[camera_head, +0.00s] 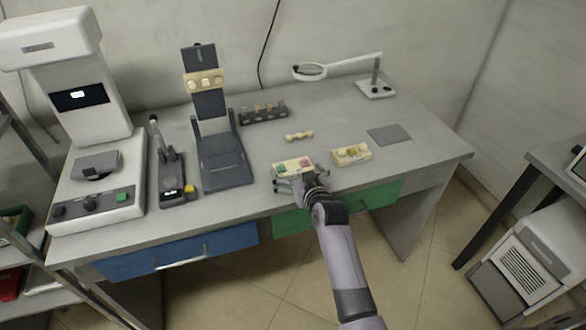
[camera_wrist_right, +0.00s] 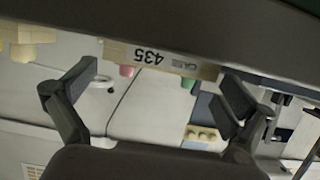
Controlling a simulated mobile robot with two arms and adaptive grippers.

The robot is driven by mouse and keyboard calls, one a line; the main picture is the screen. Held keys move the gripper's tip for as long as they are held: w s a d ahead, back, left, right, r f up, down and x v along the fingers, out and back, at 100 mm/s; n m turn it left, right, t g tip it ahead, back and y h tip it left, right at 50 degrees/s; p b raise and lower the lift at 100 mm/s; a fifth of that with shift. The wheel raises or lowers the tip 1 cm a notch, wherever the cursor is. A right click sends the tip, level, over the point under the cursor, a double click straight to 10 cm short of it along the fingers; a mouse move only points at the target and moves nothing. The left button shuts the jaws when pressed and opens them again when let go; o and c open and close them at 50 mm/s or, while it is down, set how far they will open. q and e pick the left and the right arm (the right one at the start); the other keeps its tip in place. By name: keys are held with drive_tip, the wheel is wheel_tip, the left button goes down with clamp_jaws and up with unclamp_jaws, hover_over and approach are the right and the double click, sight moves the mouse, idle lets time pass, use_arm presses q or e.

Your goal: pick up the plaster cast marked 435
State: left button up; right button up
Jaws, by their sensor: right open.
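The plaster cast marked 435 (camera_head: 293,167) is a cream block with a green and a pink piece on top. It lies near the table's front edge. In the right wrist view its label side, with 435 upside down (camera_wrist_right: 152,57), spans most of the gap between the fingers. My right gripper (camera_head: 298,183) is open at the cast's near side, fingers spread towards its two ends; I cannot tell whether they touch it. It also shows open in the right wrist view (camera_wrist_right: 160,78). My left gripper is not in view.
A second cream cast (camera_head: 352,155) sits just right. A bone-shaped cream piece (camera_head: 299,136) and a dark rack (camera_head: 263,114) lie behind. A dark stand (camera_head: 224,165), a small device (camera_head: 171,180) and a white machine (camera_head: 95,185) fill the left. A magnifier (camera_head: 375,88) stands at back right.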

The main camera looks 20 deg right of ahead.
drive_tip(key=shift+w+f, duration=0.25)
drive_tip(key=shift+w, duration=0.4)
drive_tip(key=shift+c, duration=0.2)
drive_tip(key=c, duration=0.9)
drive_tip(key=shift+r, duration=0.1)
drive_tip(key=shift+c, duration=0.2)
